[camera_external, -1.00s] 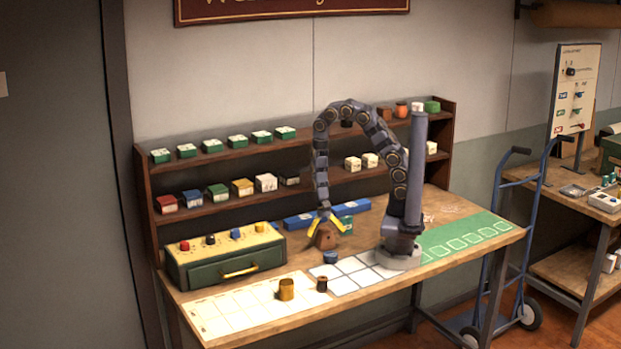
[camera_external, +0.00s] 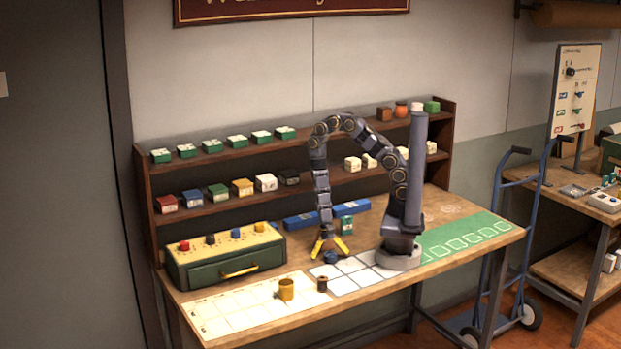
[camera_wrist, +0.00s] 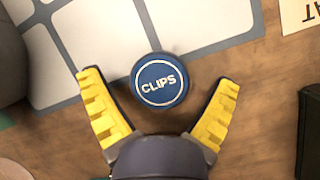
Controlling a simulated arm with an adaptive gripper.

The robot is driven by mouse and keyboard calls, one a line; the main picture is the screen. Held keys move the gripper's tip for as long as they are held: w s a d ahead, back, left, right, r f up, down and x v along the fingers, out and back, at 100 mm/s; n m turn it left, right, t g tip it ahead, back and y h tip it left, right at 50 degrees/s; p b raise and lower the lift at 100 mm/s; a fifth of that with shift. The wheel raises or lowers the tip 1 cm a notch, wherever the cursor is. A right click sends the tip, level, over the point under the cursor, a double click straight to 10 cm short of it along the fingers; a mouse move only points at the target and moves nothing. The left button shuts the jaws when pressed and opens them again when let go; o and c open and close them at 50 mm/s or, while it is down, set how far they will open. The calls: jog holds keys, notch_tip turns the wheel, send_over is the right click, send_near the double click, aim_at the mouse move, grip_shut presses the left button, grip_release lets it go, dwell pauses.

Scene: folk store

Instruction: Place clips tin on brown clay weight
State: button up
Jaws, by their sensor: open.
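The clips tin (camera_external: 330,257) is a small round blue tin on the table beside the white squared mat. In the wrist view its lid (camera_wrist: 161,82) reads CLIPS. My gripper (camera_external: 329,248) is open and points down over it. In the wrist view the yellow fingers spread to either side of the tin, with a gap on both sides; I see no contact. I cannot tell for sure which thing is the brown clay weight: a brown block (camera_external: 384,114) sits on the top shelf, and a small dark brown piece (camera_external: 322,284) stands on the front mats.
A yellow cup (camera_external: 286,289) stands on the cream mat, left of the small brown piece. A green drawer box (camera_external: 225,262) is at the left. A green box (camera_external: 347,225) and blue boxes (camera_external: 300,220) lie behind my gripper. The white squares (camera_external: 365,279) are mostly clear.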

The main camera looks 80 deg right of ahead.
aim_at(330, 254)
jog(key=c, duration=1.2)
notch_tip(330, 254, up, 10)
jog(key=shift+w+f, duration=0.1)
jog(key=shift+f, duration=0.1)
jog(key=w+d+r, duration=0.1)
jog(key=d, duration=0.2)
jog(key=w+d+r, duration=0.1)
jog(key=d+r, duration=0.1)
jog(key=d, duration=0.1)
jog(key=w+d+r, duration=0.2)
jog(key=d, duration=0.1)
jog(key=shift+r, duration=0.2)
jog(key=shift+d, duration=0.4)
jog(key=shift+f, duration=3.75)
